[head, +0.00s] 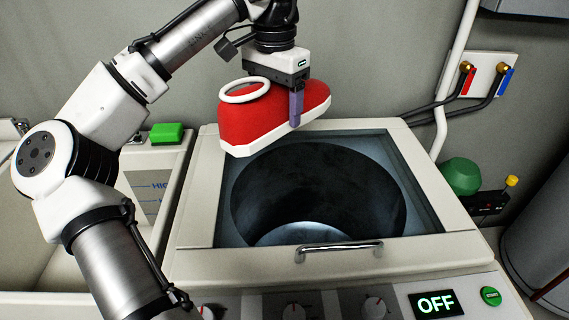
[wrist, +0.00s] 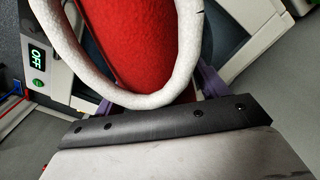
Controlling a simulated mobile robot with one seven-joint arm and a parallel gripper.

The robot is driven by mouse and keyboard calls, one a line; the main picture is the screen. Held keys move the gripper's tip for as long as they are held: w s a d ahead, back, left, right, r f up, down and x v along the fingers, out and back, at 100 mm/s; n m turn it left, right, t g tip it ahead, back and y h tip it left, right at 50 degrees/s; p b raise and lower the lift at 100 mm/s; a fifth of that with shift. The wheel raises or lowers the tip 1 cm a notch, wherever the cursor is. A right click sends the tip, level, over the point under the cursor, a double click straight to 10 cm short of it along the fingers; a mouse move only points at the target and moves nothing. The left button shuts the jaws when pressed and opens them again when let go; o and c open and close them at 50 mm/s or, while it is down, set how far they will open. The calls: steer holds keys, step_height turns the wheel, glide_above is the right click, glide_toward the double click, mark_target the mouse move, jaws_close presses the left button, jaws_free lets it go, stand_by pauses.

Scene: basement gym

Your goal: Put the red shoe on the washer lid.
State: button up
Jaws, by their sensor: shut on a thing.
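The red shoe (head: 262,117) has a white sole and a white collar ring. My gripper (head: 296,108) is shut on the shoe and holds it above the back left part of the washer lid (head: 419,208). The lid is closed, with a glass window that shows the dark drum below and a metal handle at the front. In the wrist view the shoe (wrist: 130,45) fills the upper middle, and its white collar hides much of the lid. I cannot tell the exact gap between the sole and the lid.
A front panel with knobs and an OFF display (head: 436,303) runs below the lid. A green block (head: 166,133) sits left of the washer. Taps (head: 487,80), hoses and a green rounded object (head: 461,176) are at the right. The lid's front half is clear.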

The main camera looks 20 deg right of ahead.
step_height(320, 180, down, 14)
steer(key=shift+f, duration=0.15)
stand_by(0.3)
steer(key=shift+f, duration=0.15)
steer(key=o, duration=1.2)
steer(key=shift+c, duration=0.2)
step_height(320, 180, up, 12)
steer(key=shift+r, duration=0.2)
